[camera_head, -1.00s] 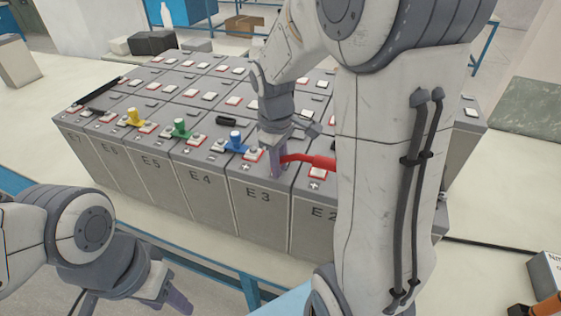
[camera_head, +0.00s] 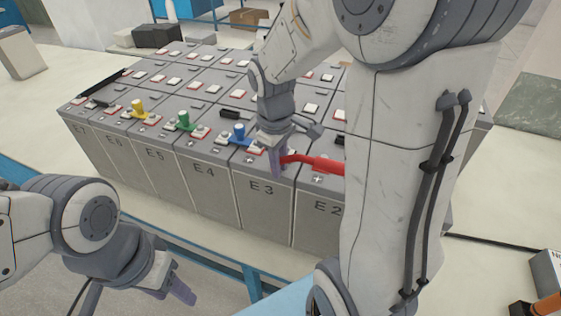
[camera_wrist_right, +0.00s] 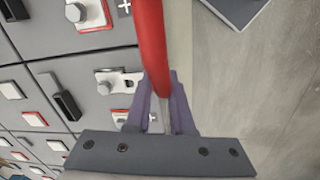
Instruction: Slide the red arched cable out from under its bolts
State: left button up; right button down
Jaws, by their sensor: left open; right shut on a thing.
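The red cable (camera_head: 318,163) runs along the front edge of the battery block, above the cells marked E3 and E2. Its right part is hidden behind my right arm. My right gripper (camera_head: 278,166) is shut on the cable near its left end, at the front edge of E3. In the right wrist view, the red cable (camera_wrist_right: 152,45) passes between the purple fingers (camera_wrist_right: 160,88). A silver lug with a bolt (camera_wrist_right: 112,80) lies just left of the fingers; I cannot tell whether it belongs to the cable. My left gripper (camera_head: 180,289) is open and empty, low in front of the block.
Blue (camera_head: 239,133), green (camera_head: 184,121) and yellow (camera_head: 138,107) terminal pieces stand along the front row to the left. A black bar (camera_head: 97,88) lies at the block's left edge. Bare table (camera_head: 30,110) extends left of the block.

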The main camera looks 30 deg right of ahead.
jog(key=shift+a+f, duration=0.1)
jog(key=shift+f, duration=0.3)
dwell(0.6)
jog(key=c, duration=0.7)
grip_release()
notch_tip(320, 180, up, 10)
jog(key=r+b, duration=0.1)
jog(key=b, duration=0.1)
jog(key=s+a+f+n+y+b, duration=0.1)
jog(key=s+a+f+b, duration=0.4)
jog(key=s+a+f, duration=1.1)
jog(key=shift+s+a+n+y, duration=0.35)
jog(key=shift+s+a, duration=0.2)
jog(key=shift+a, duration=0.45)
